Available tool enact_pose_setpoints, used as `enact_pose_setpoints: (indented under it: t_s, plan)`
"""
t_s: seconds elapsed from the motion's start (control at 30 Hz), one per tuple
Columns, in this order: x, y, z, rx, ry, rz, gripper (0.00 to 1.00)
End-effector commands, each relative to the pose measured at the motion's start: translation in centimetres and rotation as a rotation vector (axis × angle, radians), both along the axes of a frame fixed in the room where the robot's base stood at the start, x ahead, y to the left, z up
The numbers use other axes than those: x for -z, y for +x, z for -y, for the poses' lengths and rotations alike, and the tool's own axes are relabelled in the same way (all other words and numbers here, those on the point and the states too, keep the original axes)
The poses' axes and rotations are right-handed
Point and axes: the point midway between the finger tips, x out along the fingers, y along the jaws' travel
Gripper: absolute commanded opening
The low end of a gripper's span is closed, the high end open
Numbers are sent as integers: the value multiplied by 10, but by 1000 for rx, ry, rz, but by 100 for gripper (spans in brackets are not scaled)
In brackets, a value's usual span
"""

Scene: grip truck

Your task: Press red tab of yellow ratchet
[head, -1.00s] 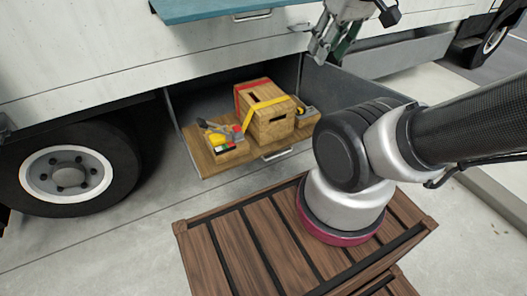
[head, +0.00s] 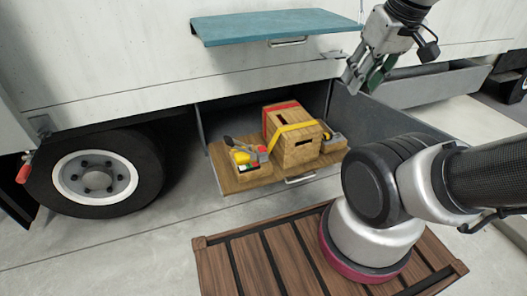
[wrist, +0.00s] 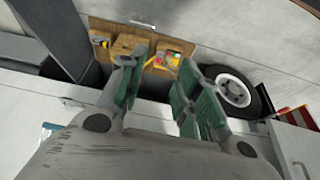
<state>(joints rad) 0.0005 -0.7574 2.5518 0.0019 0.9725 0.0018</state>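A wooden crate (head: 297,152) stands in the open side compartment of the truck. A red spot (head: 262,152) shows beside the yellow strap's left end, among the items of a small tray. My gripper (head: 362,82) hangs above and to the right of the crate, well apart from it. Its fingers are spread and empty. In the wrist view, the crate (wrist: 131,43) lies beyond my open gripper (wrist: 160,70).
A small wooden tray (head: 253,172) with coloured items stands left of the crate. A yellow and dark item (head: 334,138) lies at its right. A teal shelf (head: 275,27) juts out above the compartment. A truck wheel (head: 97,178) is at left.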

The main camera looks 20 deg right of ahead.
Motion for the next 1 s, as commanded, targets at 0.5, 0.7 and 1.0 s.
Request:
enact_pose_setpoints:
  t_s: [0.5,0.7,1.0]
  plan:
    - [7,3,-2,-10,0,-34,0]
    - [41,15,-6,-28,-3,-204,0]
    - [107,50,-17,-56,-5,-456,0]
